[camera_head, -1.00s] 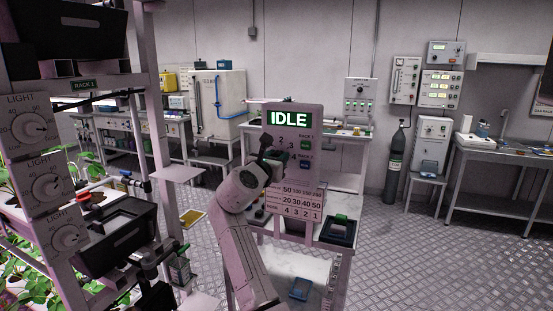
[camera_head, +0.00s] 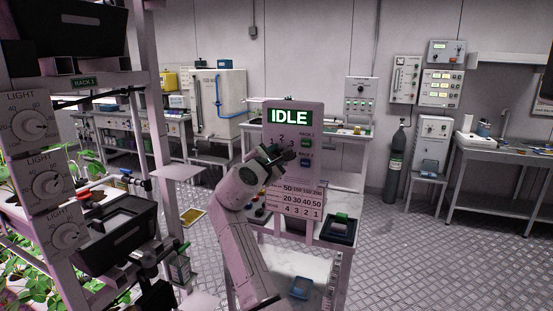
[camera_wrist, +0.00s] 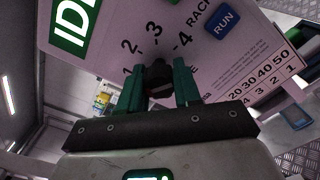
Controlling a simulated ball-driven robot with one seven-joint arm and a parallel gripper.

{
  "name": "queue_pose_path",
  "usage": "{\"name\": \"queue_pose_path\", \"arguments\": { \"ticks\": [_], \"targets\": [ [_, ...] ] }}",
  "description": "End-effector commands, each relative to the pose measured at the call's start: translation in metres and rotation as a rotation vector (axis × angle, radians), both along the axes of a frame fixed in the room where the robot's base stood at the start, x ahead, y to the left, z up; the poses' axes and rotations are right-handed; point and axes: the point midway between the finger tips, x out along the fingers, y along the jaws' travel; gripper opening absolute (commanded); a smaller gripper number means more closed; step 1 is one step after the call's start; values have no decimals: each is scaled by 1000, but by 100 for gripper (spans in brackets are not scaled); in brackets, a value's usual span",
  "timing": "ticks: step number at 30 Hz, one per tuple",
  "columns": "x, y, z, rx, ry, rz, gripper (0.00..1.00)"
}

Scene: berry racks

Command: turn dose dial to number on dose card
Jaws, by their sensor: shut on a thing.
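The dosing panel (camera_head: 312,117) stands upright on a small table, with a green IDLE display (camera_head: 289,117). In the wrist view the black dose dial (camera_wrist: 158,76) lies between the green fingers of my gripper (camera_wrist: 159,84), which is shut on it. Numbers 1 to 4 ring the dial; its pointer is too hidden to read. In the head view my gripper (camera_head: 283,158) covers the dial.
A black tray (camera_head: 340,230) sits on the table to the right. The plant rack (camera_head: 150,100) stands close on the left. The floor to the right is clear.

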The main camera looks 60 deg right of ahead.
Motion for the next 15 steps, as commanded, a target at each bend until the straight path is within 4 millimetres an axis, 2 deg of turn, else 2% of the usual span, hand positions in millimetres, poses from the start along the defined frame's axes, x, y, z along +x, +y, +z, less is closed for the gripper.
{"name": "queue_pose_path", "arguments": {
  "ticks": [15],
  "targets": [
    [1,0,-3,39,-488,-1,2]
  ]
}}
